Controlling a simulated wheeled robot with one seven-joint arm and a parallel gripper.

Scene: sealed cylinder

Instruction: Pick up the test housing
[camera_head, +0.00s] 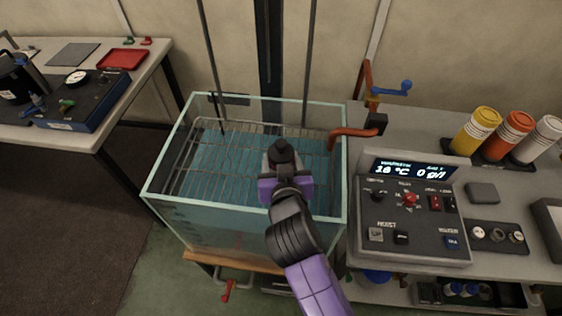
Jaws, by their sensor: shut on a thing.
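The test housing (283,153), a grey cylinder with a dark rounded top, stands out beyond the purple jaws of my gripper (285,183). My gripper is shut on it, and the jaws and wrist hide its lower part. In the picture both are over the glass tank (155,190), in front of its blue water and wire rack (205,160). I cannot tell how high above the water the housing is, or whether it touches the rack.
A control panel (410,215) reading 18 °C and 0 g/l stands right, with several bottles (512,132) behind. A left table (85,140) holds a gauge case (75,110) and red tray (122,59).

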